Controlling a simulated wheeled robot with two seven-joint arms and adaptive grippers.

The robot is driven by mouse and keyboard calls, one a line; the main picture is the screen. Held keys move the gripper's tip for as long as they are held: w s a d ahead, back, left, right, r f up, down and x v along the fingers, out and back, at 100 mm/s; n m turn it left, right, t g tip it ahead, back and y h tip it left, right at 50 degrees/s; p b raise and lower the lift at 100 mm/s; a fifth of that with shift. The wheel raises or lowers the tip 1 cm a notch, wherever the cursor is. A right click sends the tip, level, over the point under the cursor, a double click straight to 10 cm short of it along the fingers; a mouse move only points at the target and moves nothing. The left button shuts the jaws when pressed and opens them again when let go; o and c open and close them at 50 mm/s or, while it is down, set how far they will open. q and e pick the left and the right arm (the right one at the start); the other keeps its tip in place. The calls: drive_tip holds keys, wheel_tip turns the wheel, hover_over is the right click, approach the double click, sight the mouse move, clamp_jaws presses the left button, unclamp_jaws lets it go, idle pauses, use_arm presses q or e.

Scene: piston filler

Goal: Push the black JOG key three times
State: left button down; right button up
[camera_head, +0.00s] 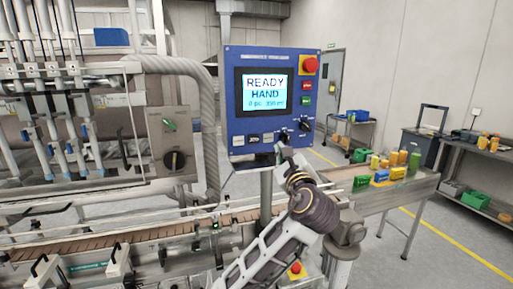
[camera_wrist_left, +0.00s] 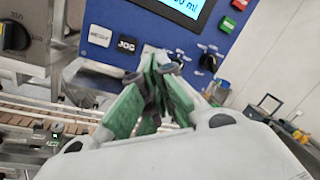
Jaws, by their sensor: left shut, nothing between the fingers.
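The black JOG key (camera_head: 254,138) is in the lower row of the blue control panel (camera_head: 236,62), beside a white key (camera_head: 238,140). The JOG key (camera_wrist_left: 127,45) shows clearly in the left wrist view, with its label readable. My left gripper (camera_head: 283,150) is shut and empty at the panel's lower edge, right of and below the JOG key. In the left wrist view its green fingers (camera_wrist_left: 158,68) meet at dark tips, apart from the JOG key in the picture. They partly hide a pale key to its right. Contact with the panel cannot be told. My right gripper is out of view.
The screen (camera_head: 266,92) reads READY HAND. Black knobs (camera_head: 303,123) and a red emergency button (camera_head: 309,64) are on the panel's right side. The filler's nozzles (camera_head: 65,140) and conveyor (camera_head: 110,239) lie left. A table with coloured bottles (camera_head: 398,172) stands right.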

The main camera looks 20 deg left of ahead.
sight(253, 143)
use_arm(q)
drive_tip(key=shift+s+a+f+m+g+y, duration=0.3)
drive_tip(key=shift+a+f+m+g, duration=0.2)
drive_tip(key=shift+m, duration=0.45)
drive_tip(key=shift+s+a+f+m+g+y, duration=0.3)
drive_tip(key=shift+a+m, duration=0.3)
drive_tip(key=shift+m, duration=0.4)
drive_tip(key=shift+s+a+f+m+g+y, duration=0.25)
drive_tip(key=shift+a+f+m+g, duration=0.3)
drive_tip(key=shift+m, duration=0.4)
drive_tip(key=shift+w, duration=0.1)
drive_tip(key=shift+p+x, duration=1.1)
drive_tip(key=shift+x, duration=5.85)
drive_tip(key=shift+a+r, duration=0.1)
